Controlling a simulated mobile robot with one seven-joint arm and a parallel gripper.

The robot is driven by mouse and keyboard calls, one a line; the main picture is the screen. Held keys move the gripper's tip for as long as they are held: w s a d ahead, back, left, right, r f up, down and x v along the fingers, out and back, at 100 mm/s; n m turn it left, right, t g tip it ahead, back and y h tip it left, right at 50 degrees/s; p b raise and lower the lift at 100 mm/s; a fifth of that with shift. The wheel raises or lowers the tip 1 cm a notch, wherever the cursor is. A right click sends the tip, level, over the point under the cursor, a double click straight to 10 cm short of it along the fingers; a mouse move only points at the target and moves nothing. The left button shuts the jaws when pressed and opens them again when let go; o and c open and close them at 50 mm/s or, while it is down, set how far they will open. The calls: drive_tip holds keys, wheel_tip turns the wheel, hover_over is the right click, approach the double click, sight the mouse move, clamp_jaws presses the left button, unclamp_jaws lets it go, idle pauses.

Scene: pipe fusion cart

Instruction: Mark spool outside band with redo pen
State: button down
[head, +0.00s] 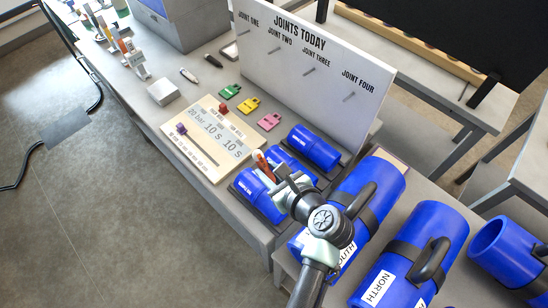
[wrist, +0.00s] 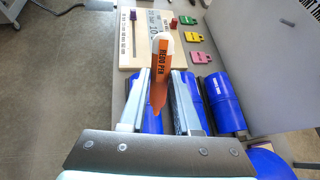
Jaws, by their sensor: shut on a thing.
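The redo pen (wrist: 161,62) is orange with a white top end and dark lettering reading "REDO PEN". My gripper (wrist: 160,88) is shut on it, and the pen stands roughly upright between the fingers, narrow end down. In the head view the pen (head: 262,164) shows beside my gripper (head: 276,178), above several small blue cylinders (head: 314,147) on a dark tray. These cylinders (wrist: 222,98) are also behind the fingers in the wrist view. Larger blue cylinders with dark bands and handles lie nearby, one labelled NORTH (head: 418,248). I cannot tell which one is the spool, nor whether the pen tip touches anything.
A wooden board with settings (head: 205,140) lies left of the small cylinders. Green (head: 230,91), yellow (head: 249,105) and pink tags (head: 269,121) lie before the upright "JOINTS TODAY" board (head: 310,75). A white box (head: 163,92) and marker-like items are farther back. Another blue cylinder (head: 505,250) is at right.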

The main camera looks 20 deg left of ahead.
drive_tip(key=shift+s+r, duration=0.1)
drive_tip(key=shift+s, duration=0.2)
drive_tip(key=shift+r+p, duration=0.1)
drive_tip(key=shift+p, duration=0.25)
wheel_tip(320, 180, down, 6)
drive_tip(key=b, duration=0.4)
drive_tip(key=shift+f, duration=0.75)
drive_tip(key=shift+r+p, duration=0.15)
drive_tip(key=shift+p, duration=0.15)
drive_tip(key=shift+f, duration=0.5)
idle(2.7)
drive_tip(key=shift+r+p, duration=1.6)
drive_tip(key=shift+p, duration=0.35)
